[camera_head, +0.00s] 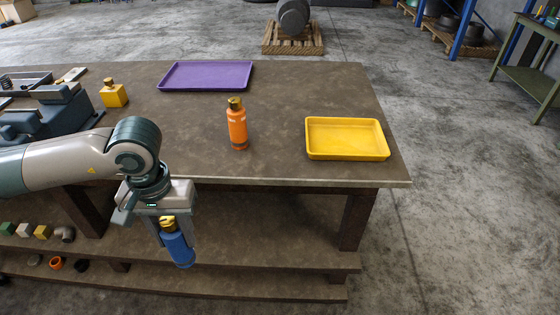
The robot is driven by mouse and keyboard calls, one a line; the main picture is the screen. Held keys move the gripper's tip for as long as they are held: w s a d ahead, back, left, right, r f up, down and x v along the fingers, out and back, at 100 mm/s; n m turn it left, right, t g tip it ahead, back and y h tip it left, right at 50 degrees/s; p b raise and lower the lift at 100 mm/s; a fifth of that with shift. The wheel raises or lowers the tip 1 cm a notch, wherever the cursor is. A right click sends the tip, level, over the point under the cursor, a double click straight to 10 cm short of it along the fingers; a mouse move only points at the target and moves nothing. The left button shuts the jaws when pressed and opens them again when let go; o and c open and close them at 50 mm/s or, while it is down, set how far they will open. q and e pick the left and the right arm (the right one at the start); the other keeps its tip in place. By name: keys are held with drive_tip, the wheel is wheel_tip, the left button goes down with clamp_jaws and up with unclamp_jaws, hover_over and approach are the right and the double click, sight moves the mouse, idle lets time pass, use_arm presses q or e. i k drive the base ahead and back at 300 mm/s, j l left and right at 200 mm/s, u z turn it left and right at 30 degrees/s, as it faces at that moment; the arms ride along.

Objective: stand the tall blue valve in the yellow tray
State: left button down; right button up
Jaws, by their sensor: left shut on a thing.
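The tall blue valve (178,248) has a yellow top and hangs tilted in my left gripper (167,224). The gripper is shut on it near its top. The gripper and valve are in front of the table's near edge, with the lower shelf behind them in the picture. The yellow tray (346,153) lies empty on the table at the right, well to the right of the gripper. My right gripper does not show.
An orange valve (237,128) stands on the table between my left arm and the yellow tray. A purple tray (206,76) lies at the back. A small yellow bottle-like part (113,95) and a dark vise-like device (62,108) are at the left. Small parts lie on the lower shelf.

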sight(360, 142)
drive_tip(key=l+z, duration=0.15)
drive_tip(key=z, duration=0.25)
drive_tip(key=i+l+z, duration=0.1)
drive_tip(key=z, duration=0.35)
drive_tip(key=l+z, duration=0.1)
drive_tip(key=z, duration=0.3)
drive_tip(key=i+z, duration=0.15)
drive_tip(key=z, duration=0.25)
drive_tip(key=i+l, duration=0.15)
drive_tip(key=i, duration=0.25)
drive_tip(key=i+l+u, duration=0.2)
drive_tip(key=i+u, duration=0.25)
drive_tip(key=k, duration=0.1)
